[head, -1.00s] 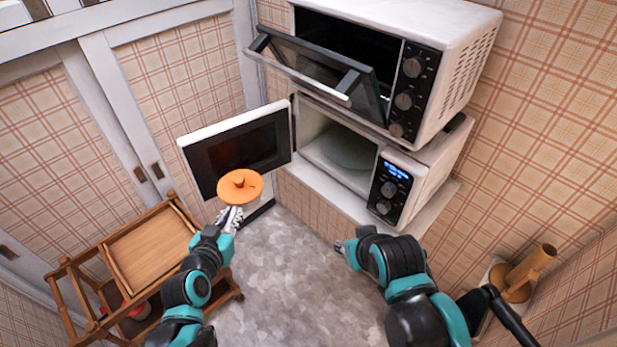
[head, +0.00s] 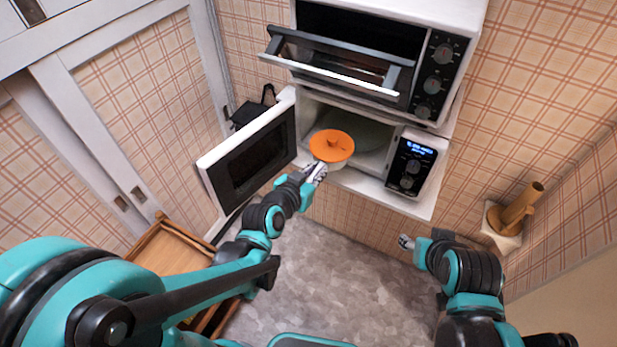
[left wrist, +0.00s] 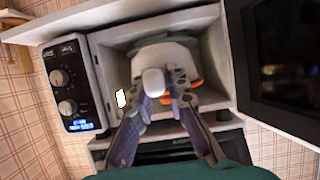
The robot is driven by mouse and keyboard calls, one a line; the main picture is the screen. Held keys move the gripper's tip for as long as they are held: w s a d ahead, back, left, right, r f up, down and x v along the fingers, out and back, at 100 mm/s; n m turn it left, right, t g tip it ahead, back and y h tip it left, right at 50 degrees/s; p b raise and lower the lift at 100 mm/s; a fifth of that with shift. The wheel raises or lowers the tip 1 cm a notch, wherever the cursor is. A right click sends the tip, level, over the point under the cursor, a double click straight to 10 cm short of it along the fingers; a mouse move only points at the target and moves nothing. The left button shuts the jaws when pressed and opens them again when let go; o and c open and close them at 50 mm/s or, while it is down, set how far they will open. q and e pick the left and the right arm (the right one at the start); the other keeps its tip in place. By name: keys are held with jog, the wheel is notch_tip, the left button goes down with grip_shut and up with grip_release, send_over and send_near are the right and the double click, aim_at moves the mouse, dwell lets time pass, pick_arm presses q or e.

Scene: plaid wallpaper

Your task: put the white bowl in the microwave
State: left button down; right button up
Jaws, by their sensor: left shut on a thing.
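The microwave (head: 411,163) is the lower appliance, with a lit blue display. Its door (head: 250,160) stands open to the left. In the left wrist view, my left fingers (left wrist: 165,92) close on a white part, with orange showing behind, against the microwave cavity. My right gripper (head: 405,242) is low on the right, away from the microwave; its jaws are too small to read.
A toaster oven (head: 437,77) with its door (head: 330,72) tipped down stands directly above the microwave. A wooden cart (head: 175,250) is at lower left, partly hidden by my left arm. A brown holder (head: 520,206) is at right. The grey floor (head: 335,275) below is clear.

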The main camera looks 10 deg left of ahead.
aim_at(336, 139)
pick_arm(q)
jog(key=w+d, duration=0.2)
jog(key=w, duration=0.5)
jog(key=w+d, duration=0.2)
jog(key=w, duration=0.5)
jog(key=w+d, duration=0.3)
jog(key=w, duration=0.4)
jog(key=shift+f, duration=0.4)
jog(key=shift+w+d+f, duration=0.1)
jog(key=shift+w+f, duration=0.05)
jog(key=shift+w, duration=0.05)
jog(key=shift+s+f+b, duration=0.1)
jog(key=shift+f+b, duration=0.4)
jog(key=shift+b, duration=0.3)
jog(key=shift+f+b, duration=0.3)
jog(key=shift+f, duration=0.05)
jog(key=c, duration=1.4)
grip_release()
jog(key=shift+c, duration=0.2)
jog(key=shift+s, duration=0.15)
jog(key=v, duration=1.2)
jog(key=shift+r, duration=0.1)
